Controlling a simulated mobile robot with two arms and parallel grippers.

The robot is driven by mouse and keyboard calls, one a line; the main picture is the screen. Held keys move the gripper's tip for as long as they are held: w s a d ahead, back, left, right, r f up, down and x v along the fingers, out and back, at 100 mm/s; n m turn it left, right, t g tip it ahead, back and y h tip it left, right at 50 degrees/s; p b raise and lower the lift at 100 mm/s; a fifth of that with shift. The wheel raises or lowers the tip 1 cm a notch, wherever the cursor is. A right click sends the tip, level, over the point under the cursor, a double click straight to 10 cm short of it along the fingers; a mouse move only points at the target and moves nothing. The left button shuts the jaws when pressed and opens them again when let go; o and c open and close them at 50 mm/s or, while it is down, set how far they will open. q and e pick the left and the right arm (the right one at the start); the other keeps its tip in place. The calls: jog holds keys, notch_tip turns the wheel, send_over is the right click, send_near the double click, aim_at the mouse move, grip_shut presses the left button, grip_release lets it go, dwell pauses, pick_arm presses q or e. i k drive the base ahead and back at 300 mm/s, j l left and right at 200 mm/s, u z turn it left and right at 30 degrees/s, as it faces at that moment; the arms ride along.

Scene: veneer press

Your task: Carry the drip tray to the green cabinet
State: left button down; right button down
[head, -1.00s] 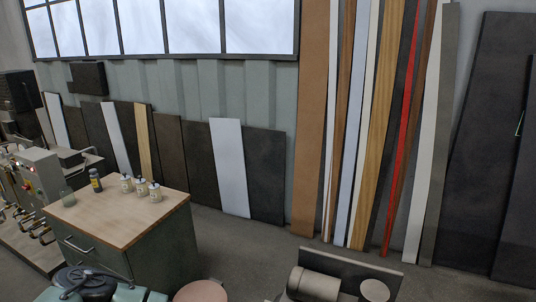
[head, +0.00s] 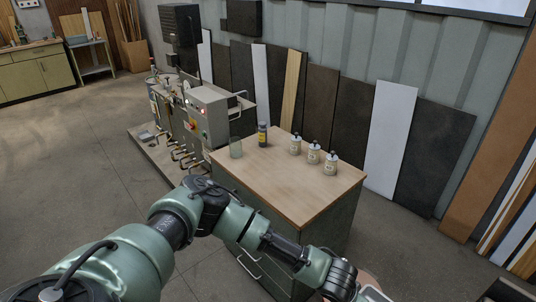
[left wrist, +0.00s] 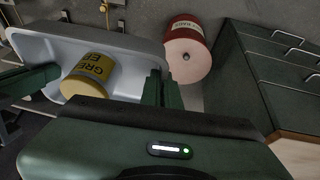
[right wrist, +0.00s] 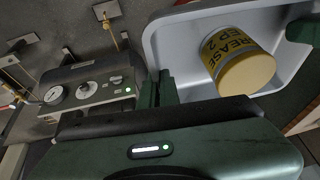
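My left gripper (left wrist: 161,88) is shut on one rim. In the right wrist view my right gripper (right wrist: 160,88) is shut on the opposite rim of the tray (right wrist: 158,45). The green cabinet (head: 280,190) has a wooden top and stands in the middle of the head view, beyond my left arm. Its drawer fronts (left wrist: 262,65) show at the right of the left wrist view. Both gripper tips are hidden in the head view.
A red drum (left wrist: 183,28) is near the tray. A machine with gauges (right wrist: 85,90) stands left of the cabinet.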

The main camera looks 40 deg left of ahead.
aim_at(280, 182)
jog(key=i+j, duration=0.1)
jog(key=j, duration=2.05)
jog(key=i+j, duration=0.3)
jog(key=i, duration=0.25)
jog(key=i+j, duration=0.3)
jog(key=i, duration=0.2)
